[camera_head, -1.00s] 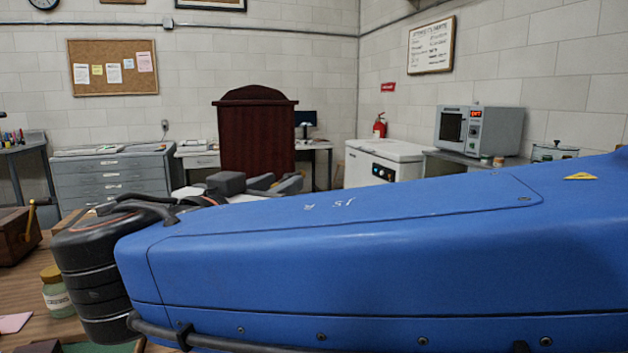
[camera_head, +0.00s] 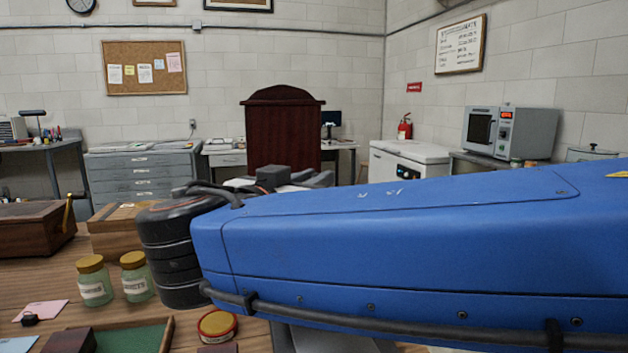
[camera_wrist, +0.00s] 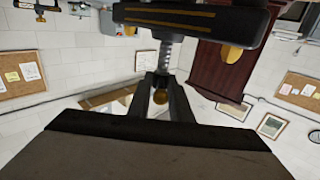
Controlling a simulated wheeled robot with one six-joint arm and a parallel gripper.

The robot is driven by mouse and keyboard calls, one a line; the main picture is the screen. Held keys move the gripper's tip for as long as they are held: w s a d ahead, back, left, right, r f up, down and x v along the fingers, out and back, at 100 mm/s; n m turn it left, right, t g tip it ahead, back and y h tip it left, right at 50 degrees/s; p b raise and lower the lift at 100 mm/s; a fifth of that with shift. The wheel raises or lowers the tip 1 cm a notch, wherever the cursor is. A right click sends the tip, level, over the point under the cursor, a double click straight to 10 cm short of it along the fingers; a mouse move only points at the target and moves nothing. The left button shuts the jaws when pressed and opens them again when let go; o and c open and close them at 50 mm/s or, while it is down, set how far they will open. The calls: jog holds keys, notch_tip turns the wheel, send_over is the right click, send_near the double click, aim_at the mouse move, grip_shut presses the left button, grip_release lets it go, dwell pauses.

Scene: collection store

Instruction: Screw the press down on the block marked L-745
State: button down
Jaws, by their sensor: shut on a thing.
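My gripper (camera_wrist: 161,85) shows in the wrist view, its two dark fingers closed about a brass knob (camera_wrist: 160,97), which looks like part of the press's screw handle. A threaded metal screw (camera_wrist: 165,55) runs from there to a dark beam with gold stripes (camera_wrist: 170,17), which looks like the press frame. My gripper and the press are hidden in the head view. I see no mark L-745 in either view. A dark red block (camera_head: 70,341) lies at the bottom left of the head view, partly cut off; I cannot read any mark on it.
My blue arm covers much of the head view. On the wooden table (camera_head: 40,270) stand two labelled jars (camera_head: 95,281) (camera_head: 136,277), a round red-and-yellow tin (camera_head: 217,326), a green-lined tray (camera_head: 135,338) and wooden boxes (camera_head: 36,229) (camera_head: 112,232). A drawer cabinet (camera_head: 145,172) stands behind.

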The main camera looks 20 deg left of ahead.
jog(key=shift+y, duration=0.4)
jog(key=shift+d+n+y, duration=0.1)
jog(key=shift+n+y, duration=0.8)
jog(key=shift+y, duration=0.2)
jog(key=c, duration=1.8)
grip_release()
jog(key=s, duration=1.7)
jog(key=shift+s, duration=0.25)
jog(key=shift+d, duration=0.1)
